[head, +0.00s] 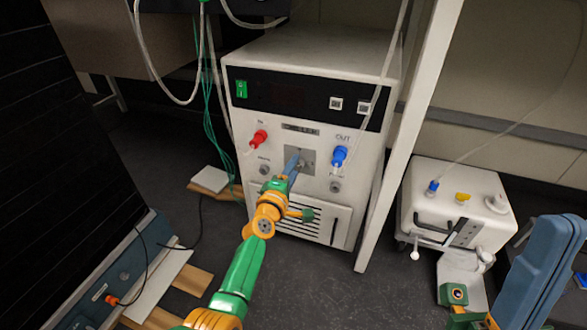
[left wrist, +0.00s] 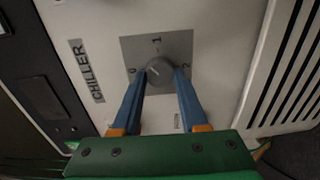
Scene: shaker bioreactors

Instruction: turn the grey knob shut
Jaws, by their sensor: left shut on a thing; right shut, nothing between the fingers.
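The grey knob (left wrist: 159,72) is round and sits on a square grey plate (left wrist: 182,47) on the front of the white chiller (head: 315,75). A "1" and other marks show on the plate around the knob. My left gripper (head: 294,165) reaches the plate in the head view. In the left wrist view its two blue fingers (left wrist: 160,80) are shut on the knob, one on each side. My right gripper (head: 553,245) is at the lower right of the head view, shut and empty, away from the chiller.
A red connector (head: 259,139) and a blue connector (head: 339,156) flank the plate, with tubes hanging nearby. A white post (head: 412,130) stands right of the chiller. A white box with a handle (head: 455,195) stands further right.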

